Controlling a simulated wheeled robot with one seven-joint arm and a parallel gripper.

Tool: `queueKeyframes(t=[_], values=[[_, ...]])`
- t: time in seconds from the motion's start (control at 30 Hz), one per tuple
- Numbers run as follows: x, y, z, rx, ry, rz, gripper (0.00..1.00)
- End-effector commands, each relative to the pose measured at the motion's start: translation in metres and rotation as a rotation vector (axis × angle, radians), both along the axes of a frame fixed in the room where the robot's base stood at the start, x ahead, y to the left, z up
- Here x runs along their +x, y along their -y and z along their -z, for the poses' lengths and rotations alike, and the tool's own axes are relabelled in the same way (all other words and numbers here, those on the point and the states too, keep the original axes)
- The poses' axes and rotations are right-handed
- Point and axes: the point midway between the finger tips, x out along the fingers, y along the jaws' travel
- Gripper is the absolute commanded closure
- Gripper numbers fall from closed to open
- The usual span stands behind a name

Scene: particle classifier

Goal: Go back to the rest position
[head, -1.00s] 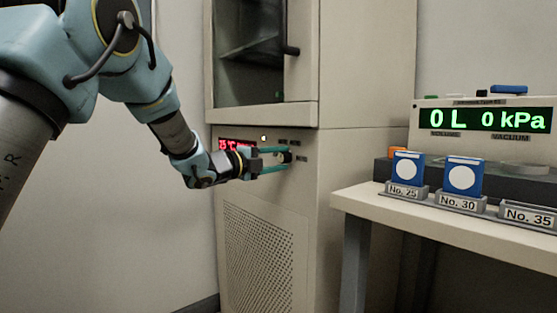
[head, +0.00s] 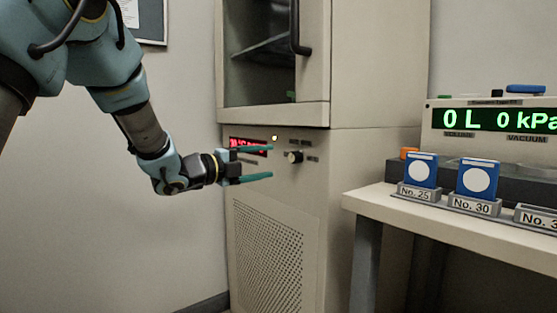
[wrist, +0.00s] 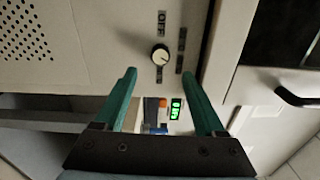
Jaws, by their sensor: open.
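My gripper (head: 272,162) is open and empty in front of the tall beige cabinet (head: 378,90). Its two green fingers point right, toward the cabinet's control panel, and stand apart from the knob (head: 295,157). In the wrist view the fingers of my gripper (wrist: 163,92) are spread wide, and the knob (wrist: 160,55) with its white face sits beyond them, touched by neither. A red display (head: 248,147), partly covered by a finger, and a small lit lamp (head: 275,138) are on the same panel.
A white table (head: 450,222) stands at the right. It holds blue cards in holders marked No. 25 (head: 418,193) and No. 30 (head: 474,205), and a meter (head: 490,117) reading 0 L and 0 kPa. The cabinet's upper door has a dark handle (head: 300,30).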

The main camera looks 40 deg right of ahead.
Motion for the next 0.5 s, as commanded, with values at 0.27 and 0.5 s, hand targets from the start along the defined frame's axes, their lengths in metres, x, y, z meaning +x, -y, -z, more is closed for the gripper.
queueKeyframes(t=[0.27, 0.5], values=[[0.001, -0.022, 0.0, 0.0, 0.0, 0.0, 0.28], [0.001, -0.022, 0.0, 0.0, 0.0, 0.001, 0.28]])
